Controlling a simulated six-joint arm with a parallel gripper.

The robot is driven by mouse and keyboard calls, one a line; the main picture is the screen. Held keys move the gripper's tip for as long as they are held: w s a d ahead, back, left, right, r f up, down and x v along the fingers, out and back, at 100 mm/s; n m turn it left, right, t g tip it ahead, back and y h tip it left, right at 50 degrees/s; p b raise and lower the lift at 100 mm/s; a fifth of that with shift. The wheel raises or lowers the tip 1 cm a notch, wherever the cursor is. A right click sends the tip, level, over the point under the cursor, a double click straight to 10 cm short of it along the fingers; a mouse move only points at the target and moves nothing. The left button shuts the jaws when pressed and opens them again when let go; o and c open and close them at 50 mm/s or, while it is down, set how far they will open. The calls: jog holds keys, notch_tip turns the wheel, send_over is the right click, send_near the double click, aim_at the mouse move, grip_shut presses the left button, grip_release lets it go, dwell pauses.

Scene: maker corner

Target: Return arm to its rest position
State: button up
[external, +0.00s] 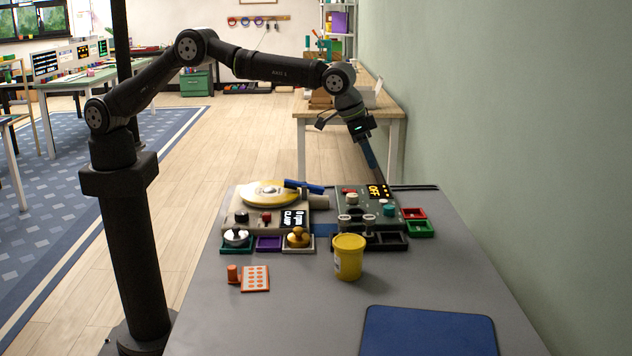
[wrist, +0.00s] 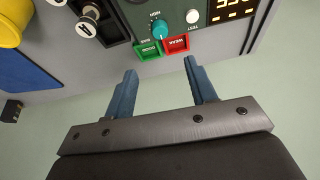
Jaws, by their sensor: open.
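My gripper (external: 370,155) is raised above the far right part of the grey table (external: 300,320), beside the green device with the lit "OFF" display (external: 377,190). In the wrist view my gripper (wrist: 160,80) has its two blue fingers spread apart with nothing between them. The green device (wrist: 195,15) shows beyond the fingertips, with its teal knob and its green and red labelled trays. My arm reaches across from its column at the left, bent at the elbow. Whether the fingertips touch anything is not clear from the external view, but they look clear in the wrist view.
A yellow tub (external: 348,258) stands mid-table, with a blue mat (external: 428,332) in front. A device with a yellow disc (external: 268,192), small trays and an orange-dotted card (external: 255,279) sit at the left. A green wall (external: 500,120) borders the right.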

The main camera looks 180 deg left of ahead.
aim_at(389, 206)
jog(key=x, duration=1.4)
jog(key=shift+a+f, duration=0.2)
jog(key=shift+f, duration=0.1)
jog(key=m+t, duration=0.2)
jog(key=m, duration=0.3)
jog(key=shift+s+a+m, duration=0.1)
jog(key=shift+m, duration=0.2)
jog(key=shift+s+d+r, duration=0.1)
jog(key=shift+d+r, duration=0.15)
jog(key=shift+r, duration=0.35)
